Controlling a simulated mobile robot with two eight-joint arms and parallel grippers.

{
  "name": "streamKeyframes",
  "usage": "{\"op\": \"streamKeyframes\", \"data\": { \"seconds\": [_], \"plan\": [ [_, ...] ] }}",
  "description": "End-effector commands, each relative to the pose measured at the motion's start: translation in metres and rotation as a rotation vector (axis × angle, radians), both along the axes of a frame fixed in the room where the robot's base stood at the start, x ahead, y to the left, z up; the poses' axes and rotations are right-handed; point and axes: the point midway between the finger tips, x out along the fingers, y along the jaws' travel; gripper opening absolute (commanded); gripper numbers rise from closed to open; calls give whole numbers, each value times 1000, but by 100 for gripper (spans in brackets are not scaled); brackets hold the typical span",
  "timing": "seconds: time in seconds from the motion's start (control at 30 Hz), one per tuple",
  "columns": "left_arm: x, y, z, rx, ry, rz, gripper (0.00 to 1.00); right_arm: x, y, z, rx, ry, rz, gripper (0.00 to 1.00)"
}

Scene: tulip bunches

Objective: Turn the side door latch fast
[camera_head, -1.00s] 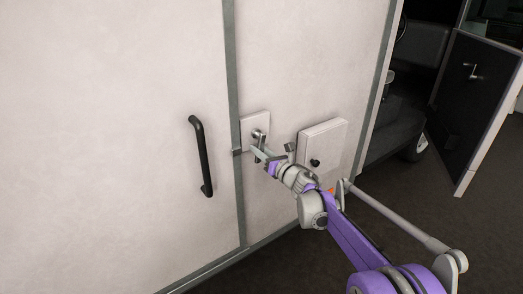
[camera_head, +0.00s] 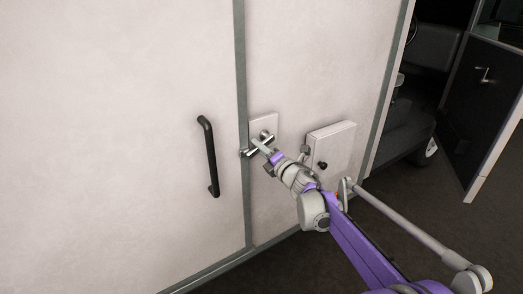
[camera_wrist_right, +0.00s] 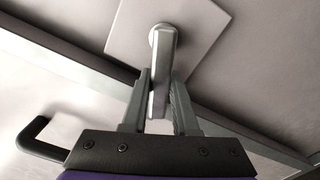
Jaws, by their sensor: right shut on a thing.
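The side door latch is a metal lever (camera_head: 249,152) on a pale square plate (camera_head: 262,124), just right of the grey door seam. The lever lies slanted, its lower left end over the seam strip. My right gripper (camera_head: 262,147) is shut on the lever. In the right wrist view the lever (camera_wrist_right: 164,44) comes from a round pivot on the plate (camera_wrist_right: 122,32) and passes between the two fingers of my right gripper (camera_wrist_right: 159,92). The fingers partly hide the lever in the head view. My left gripper is not in view.
A black door handle (camera_head: 211,158) is on the pale door left of the seam. A small box with a black knob (camera_head: 331,146) juts from the wall right of the latch. An open vehicle door (camera_head: 484,105) stands at the far right, above dark floor.

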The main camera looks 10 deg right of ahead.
Motion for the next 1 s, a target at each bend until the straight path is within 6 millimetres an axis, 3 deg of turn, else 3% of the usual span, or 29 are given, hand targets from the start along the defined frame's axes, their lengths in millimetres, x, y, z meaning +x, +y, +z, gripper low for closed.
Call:
{"op": "streamKeyframes", "data": {
  "seconds": [0.5,1.0],
  "plan": [
    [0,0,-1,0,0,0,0,-2,4,15,334,121,0,0],
    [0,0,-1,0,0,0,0,-1,4,18,407,148,0,0]
  ]
}}
